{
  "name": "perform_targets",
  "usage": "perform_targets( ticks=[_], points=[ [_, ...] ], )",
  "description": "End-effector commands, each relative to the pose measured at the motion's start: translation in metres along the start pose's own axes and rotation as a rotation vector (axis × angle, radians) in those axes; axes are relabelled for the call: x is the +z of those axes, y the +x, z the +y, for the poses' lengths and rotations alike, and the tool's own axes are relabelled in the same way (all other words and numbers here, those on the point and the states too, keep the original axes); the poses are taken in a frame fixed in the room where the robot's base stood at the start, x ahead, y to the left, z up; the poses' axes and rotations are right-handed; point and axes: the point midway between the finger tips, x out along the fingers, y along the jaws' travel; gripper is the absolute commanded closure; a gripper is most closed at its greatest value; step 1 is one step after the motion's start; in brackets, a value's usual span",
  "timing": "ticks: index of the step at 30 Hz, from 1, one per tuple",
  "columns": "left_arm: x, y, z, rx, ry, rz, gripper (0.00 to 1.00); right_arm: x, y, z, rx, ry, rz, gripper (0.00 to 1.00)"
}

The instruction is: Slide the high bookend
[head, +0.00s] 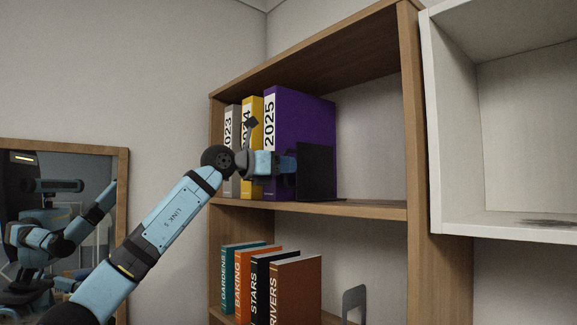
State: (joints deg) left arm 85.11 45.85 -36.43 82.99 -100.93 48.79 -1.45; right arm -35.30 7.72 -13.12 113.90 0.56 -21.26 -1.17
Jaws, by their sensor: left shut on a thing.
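The high bookend (316,172) is a black upright plate with a flat foot on the upper shelf (370,209). It stands against the right side of the purple 2025 binder (305,118). My left gripper (288,163) reaches in from the left in front of the binders and is shut on the bookend at its front edge. The fingertips are partly hidden by the wrist and the plate. My right gripper is not in view, apart from any reflection.
A yellow binder (252,109) and a grey binder (232,115) stand left of the purple one. The upper shelf is clear right of the bookend. Several books and a grey bookend (354,300) are on the lower shelf. A white cabinet (437,130) is at right, a mirror (122,215) at left.

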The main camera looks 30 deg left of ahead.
Motion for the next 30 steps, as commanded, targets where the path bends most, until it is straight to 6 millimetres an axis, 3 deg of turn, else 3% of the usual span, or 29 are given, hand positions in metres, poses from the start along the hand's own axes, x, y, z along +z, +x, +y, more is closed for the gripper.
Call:
perform_targets(
  ticks=[15,16,18,30],
  points=[
    [0.0010,-0.0005,0.0006,0.000,0.000,-0.003,1.00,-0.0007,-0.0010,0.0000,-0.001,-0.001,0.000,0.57],
    [0.0009,-0.0005,0.0006,0.000,0.000,-0.003,0.83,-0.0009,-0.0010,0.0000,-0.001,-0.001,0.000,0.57],
    [0.0008,-0.0004,0.0005,0.000,0.000,-0.002,0.67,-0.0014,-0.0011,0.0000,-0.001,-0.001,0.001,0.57],
    [-0.0015,-0.0079,0.0011,0.001,0.000,-0.001,0.66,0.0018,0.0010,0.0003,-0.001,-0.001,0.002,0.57]
  ],
)
